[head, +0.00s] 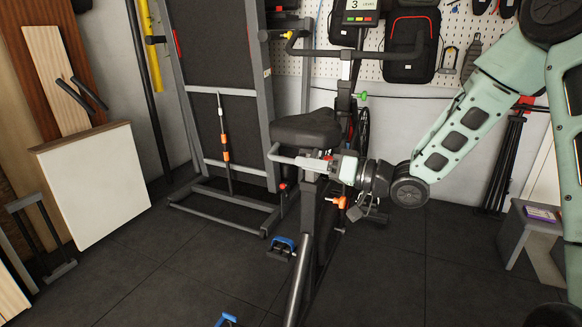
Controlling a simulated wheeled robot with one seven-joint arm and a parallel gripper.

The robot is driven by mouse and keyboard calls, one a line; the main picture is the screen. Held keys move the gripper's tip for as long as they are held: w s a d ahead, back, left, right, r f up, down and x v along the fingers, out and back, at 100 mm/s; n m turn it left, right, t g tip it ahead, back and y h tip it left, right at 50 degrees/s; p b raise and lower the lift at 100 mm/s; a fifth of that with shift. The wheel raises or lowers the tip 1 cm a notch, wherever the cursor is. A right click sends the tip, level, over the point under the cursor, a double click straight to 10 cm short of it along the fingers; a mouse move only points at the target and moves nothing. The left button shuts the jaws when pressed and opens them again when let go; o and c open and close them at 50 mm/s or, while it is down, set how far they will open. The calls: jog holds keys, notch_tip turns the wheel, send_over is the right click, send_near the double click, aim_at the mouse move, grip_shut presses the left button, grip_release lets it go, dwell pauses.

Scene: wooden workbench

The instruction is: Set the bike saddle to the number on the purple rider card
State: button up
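The exercise bike's black saddle (305,128) stands in the middle of the head view, on an upright post (308,205). Any scale numbers on the post are too small to read. An orange knob (342,202) shows just right of the post, below my wrist. My gripper (322,165) reaches in from the right and points left, just below the saddle near the top of the post. Whether its fingers are open, or touch anything, is too small to tell. A small purple card (541,214) lies on a grey stool at the right; its number is unreadable.
The bike's console (361,12) shows a 3. A green knob (362,96) is on the front post. A folded treadmill (215,90) stands behind left, and a white-faced box (95,185) at the left. A grey stool (520,222) stands right. Dark floor (420,270) is clear in front.

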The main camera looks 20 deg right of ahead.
aim_at(291, 161)
jog(key=x, duration=0.5)
jog(key=shift+b, duration=0.4)
grip_shut()
